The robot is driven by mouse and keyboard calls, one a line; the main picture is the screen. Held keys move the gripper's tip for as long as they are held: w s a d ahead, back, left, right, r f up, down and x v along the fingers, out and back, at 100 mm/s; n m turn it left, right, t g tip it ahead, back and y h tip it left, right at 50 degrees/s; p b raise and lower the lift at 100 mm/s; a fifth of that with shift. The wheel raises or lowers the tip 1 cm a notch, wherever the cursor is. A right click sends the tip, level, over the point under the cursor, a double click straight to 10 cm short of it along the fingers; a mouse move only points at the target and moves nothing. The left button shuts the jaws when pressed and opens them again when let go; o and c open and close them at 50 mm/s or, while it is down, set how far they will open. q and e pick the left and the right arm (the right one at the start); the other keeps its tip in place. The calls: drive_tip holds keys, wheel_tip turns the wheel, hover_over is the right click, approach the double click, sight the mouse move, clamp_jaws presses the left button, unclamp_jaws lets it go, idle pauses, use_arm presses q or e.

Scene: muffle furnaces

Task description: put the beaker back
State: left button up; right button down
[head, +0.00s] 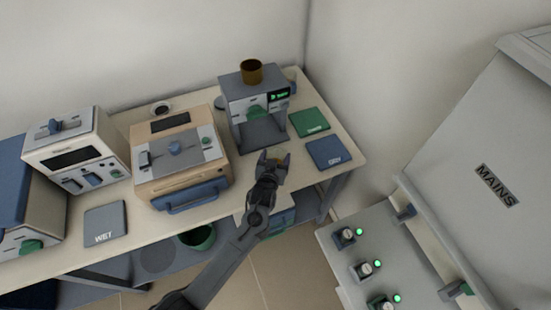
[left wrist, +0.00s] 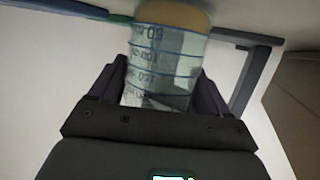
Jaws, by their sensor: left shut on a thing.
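The beaker (left wrist: 165,65) is clear with dark graduation marks and a tan end at the top of the left wrist view. It sits between the two dark fingers of my left gripper (left wrist: 162,78), which is shut on it. In the head view, my left gripper (head: 274,159) is at the front edge of the bench, in front of the grey machine and left of the blue DRY mat (head: 324,152). My right gripper is not in view.
A grey machine (head: 245,90) with a brown cup (head: 251,71) on top stands behind. A green mat (head: 309,122) lies beside it. A beige furnace (head: 180,160), a white unit (head: 75,150) and a WET mat (head: 106,223) are left. A MAINS cabinet (head: 460,170) stands right.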

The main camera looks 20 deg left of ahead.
use_arm(q)
drive_tip(key=shift+f, duration=0.1)
drive_tip(key=o, duration=1.2)
drive_tip(key=shift+c, duration=0.2)
